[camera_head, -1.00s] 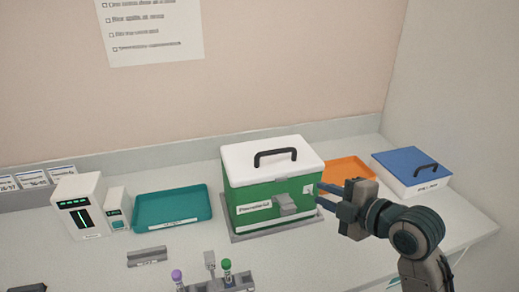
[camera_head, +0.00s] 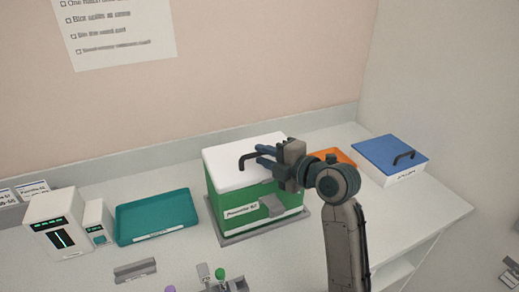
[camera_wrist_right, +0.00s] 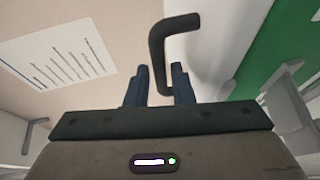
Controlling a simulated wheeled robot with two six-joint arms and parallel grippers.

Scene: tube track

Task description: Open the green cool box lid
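The green cool box (camera_head: 238,203) stands on a grey base on the counter. Its white lid (camera_head: 228,162) lies shut on top. The lid's black handle (camera_head: 246,162) also shows in the right wrist view (camera_wrist_right: 160,45). My right gripper (camera_head: 264,157) is over the lid at the handle, partly hiding its right part. In the right wrist view its two blue fingers (camera_wrist_right: 160,85) stand apart, with part of the handle between them. The handle is close to one finger; a gap shows at the other. A grey latch (camera_head: 272,205) is on the box front. My left gripper is out of view.
A teal tray (camera_head: 155,232) and white devices (camera_head: 55,225) stand left of the box. An orange tray (camera_head: 347,157) and a blue-lidded box (camera_head: 390,152) stand to the right. A tube rack (camera_head: 238,284) is at the front.

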